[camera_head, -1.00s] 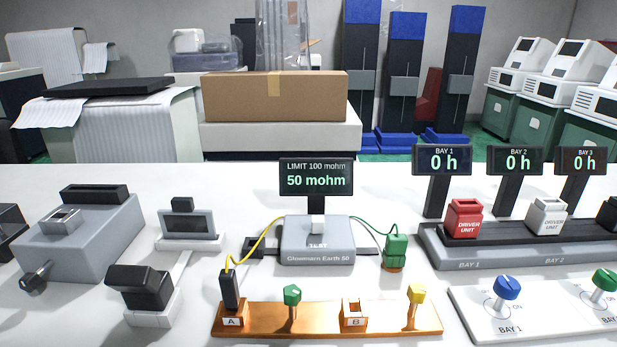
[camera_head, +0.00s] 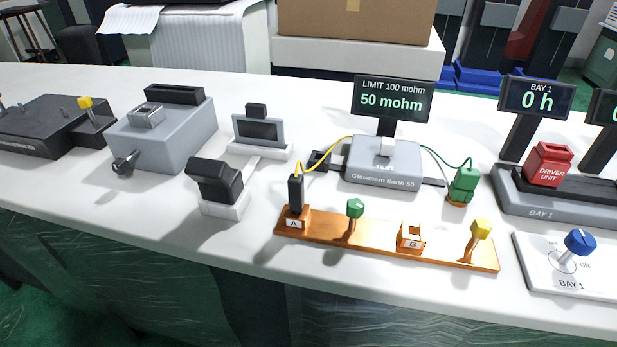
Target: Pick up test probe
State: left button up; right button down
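A black upright probe (camera_head: 296,192) stands in the slot marked A at the left end of the orange bar (camera_head: 372,244). The bar also carries a green knob (camera_head: 355,208), an orange holder marked B (camera_head: 411,237) and a yellow knob (camera_head: 481,230). Neither of my grippers is in view.
A display (camera_head: 392,103) behind the tester reads 50 mohm, limit 100 mohm. A black scanner-like device (camera_head: 215,182) on a white base stands left of the bar. A red driver unit (camera_head: 549,164) and blue knob (camera_head: 580,242) are at right. White table (camera_head: 200,235) is clear in front.

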aim_at(296, 185)
jog(key=k+l+u, duration=0.25)
jog(key=l+u, duration=0.15)
jog(key=k+l+u, duration=0.3)
jog(key=l+u, duration=0.15)
jog(key=k+l+u, duration=0.25)
jog(key=u, duration=0.15)
jog(key=k, duration=0.1)
